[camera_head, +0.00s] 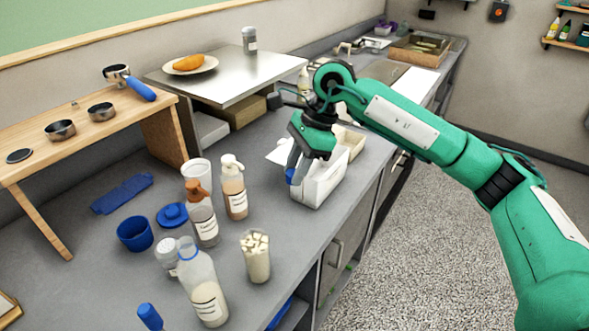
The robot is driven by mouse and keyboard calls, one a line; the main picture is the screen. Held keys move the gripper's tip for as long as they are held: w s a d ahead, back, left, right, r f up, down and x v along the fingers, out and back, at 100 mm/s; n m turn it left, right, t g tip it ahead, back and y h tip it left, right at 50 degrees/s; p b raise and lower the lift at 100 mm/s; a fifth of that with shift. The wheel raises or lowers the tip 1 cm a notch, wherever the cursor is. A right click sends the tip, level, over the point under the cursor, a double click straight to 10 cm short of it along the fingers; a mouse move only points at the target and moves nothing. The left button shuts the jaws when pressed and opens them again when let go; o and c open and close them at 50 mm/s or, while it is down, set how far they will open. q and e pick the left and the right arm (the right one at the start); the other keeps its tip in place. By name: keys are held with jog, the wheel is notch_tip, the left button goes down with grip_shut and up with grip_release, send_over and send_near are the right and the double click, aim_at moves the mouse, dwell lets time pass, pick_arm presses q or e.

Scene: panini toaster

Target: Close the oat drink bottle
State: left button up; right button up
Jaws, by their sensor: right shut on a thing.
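A clear bottle of white drink (206,290) stands upright at the front of the counter. It has a blue ring at its neck, no cap shows on it, and its label is too small to read. My right gripper (292,171) is shut on a small blue piece (290,177) that looks like a cap, mostly hidden by the fingers. It is held in front of the white box, well to the right of and behind the bottle. My left gripper is not in view.
A glass with pale cubes (256,258), a shaker (167,257), two sauce bottles (234,187) and (203,222), a blue cup (135,234) and a blue lid (172,215) crowd around the bottle. A white box (322,183) stands beside my right gripper.

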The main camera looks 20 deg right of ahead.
jog(key=s+d+f+n+g+h, duration=0.2)
jog(key=s+f+n, duration=0.4)
jog(key=f+n, duration=0.2)
jog(key=s+d+f+n+g+h, duration=0.2)
jog(key=s+f+n, duration=0.4)
jog(key=f+n, duration=0.3)
jog(key=shift+d+f+h, duration=0.15)
jog(key=shift+d+h, duration=0.05)
jog(key=shift+h, duration=0.1)
